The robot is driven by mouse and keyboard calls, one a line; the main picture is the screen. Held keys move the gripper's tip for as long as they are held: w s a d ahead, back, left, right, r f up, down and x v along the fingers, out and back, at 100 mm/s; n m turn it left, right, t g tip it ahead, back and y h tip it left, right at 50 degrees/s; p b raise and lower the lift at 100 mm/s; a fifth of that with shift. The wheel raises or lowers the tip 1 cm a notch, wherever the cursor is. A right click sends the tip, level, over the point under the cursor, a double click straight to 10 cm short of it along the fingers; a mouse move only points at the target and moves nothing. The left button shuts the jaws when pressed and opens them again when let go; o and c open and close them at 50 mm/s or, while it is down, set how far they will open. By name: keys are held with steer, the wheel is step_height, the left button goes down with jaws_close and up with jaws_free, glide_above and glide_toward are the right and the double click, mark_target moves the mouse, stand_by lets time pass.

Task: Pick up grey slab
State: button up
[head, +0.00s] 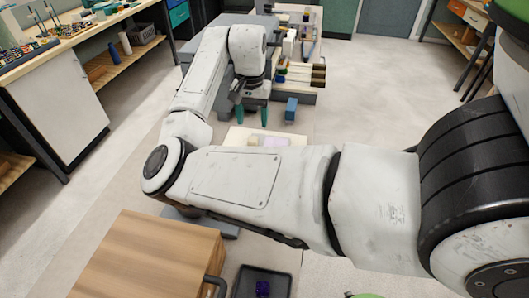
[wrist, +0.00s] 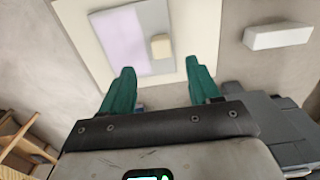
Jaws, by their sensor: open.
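My gripper (wrist: 161,84) is open, with its two green fingers apart and nothing between the tips. It also shows in the head view (head: 251,113), pointing down. Beyond the fingertips in the wrist view is a flat square with a lilac left part (wrist: 118,42) and a grey right part (wrist: 154,18), lying on a cream board (wrist: 84,10). The grey part may be the grey slab, but I cannot tell for certain. A small beige block (wrist: 161,46) sits on the square. A pale grey-white block (wrist: 278,36) lies apart, right of the board.
In the head view, a blue block (head: 291,109) stands right of my gripper. A wooden cabinet (head: 150,255) and a dark tray (head: 245,283) holding a purple item (head: 263,288) are in front. A workbench (head: 62,110) lines the left. Open floor (head: 370,95) lies to the right.

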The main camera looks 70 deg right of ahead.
mark_target(252, 139)
step_height(252, 139, down, 9)
steer(key=shift+w+a+f+p, duration=0.1)
steer(key=shift+p, duration=0.4)
steer(key=shift+c, duration=0.4)
jaws_close()
